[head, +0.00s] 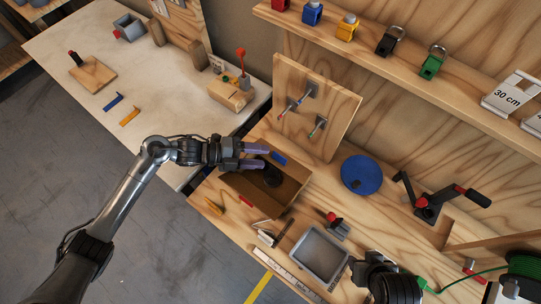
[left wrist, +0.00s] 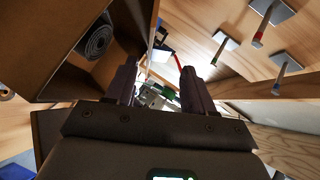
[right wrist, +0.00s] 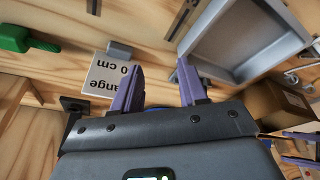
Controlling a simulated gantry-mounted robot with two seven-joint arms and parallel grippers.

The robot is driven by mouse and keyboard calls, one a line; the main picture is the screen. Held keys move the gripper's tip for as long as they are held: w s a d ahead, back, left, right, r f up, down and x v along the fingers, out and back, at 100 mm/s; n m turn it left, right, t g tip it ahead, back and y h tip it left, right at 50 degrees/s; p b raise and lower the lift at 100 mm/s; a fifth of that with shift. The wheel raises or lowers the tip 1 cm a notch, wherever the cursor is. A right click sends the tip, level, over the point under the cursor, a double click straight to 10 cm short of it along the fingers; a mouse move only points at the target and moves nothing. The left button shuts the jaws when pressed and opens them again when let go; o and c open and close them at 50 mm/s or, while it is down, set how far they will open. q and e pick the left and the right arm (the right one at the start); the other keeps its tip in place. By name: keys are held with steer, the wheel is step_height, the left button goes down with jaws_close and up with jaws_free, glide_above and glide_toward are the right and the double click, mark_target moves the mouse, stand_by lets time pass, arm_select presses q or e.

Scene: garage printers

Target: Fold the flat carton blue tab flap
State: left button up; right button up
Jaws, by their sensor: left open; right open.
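The brown carton (head: 287,190) stands open on the wooden workbench, with a dark coil (head: 271,176) inside. The blue tab (head: 279,158) shows at its far edge, and a red tab (head: 246,201) at its near left edge. My left gripper (head: 267,157) is open above the carton's far left side, its fingertips close to the blue tab; contact cannot be told. The left wrist view shows the carton's inside and the coil (left wrist: 98,42) left of the open fingers (left wrist: 154,68). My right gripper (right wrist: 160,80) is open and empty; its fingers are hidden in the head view.
A grey tray (head: 318,255) stands right of the carton, with a red-topped clamp (head: 336,226) beside it. A blue disc (head: 361,174) and an upright tool board (head: 318,105) are behind. A pale table (head: 170,90) stands to the left across a gap.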

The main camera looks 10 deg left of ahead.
mark_target(274, 153)
arm_select(q)
steer(key=shift+x, duration=2.05)
steer(key=c, duration=0.9)
steer(key=shift+w+d+r+n+g+y+p, duration=0.1)
steer(key=shift+w+r+n+g+y+p, duration=0.25)
steer(key=shift+p, duration=0.3)
steer(key=shift+w+d+r+n+g+y+p, duration=0.1)
steer(key=shift+r+n+g+y+p, duration=0.05)
steer(key=shift+r+p, duration=0.4)
steer(key=shift+c, duration=0.3)
steer(key=shift+w+d+r+n+g+y+p, duration=0.1)
steer(key=shift+w+n+g+y+p, duration=0.25)
steer(key=shift+p, duration=0.35)
steer(key=shift+w+d+r+n+g+y+p, duration=0.25)
steer(key=shift+w+n+g+y+p, duration=0.1)
steer(key=shift+w+n+g+y, duration=0.15)
steer(key=shift+w+d+n+g+y, duration=0.15)
steer(key=shift+w+n+g+y, duration=0.2)
steer(key=shift+g, duration=0.3)
arm_select(e)
steer(key=shift+r, duration=2.3)
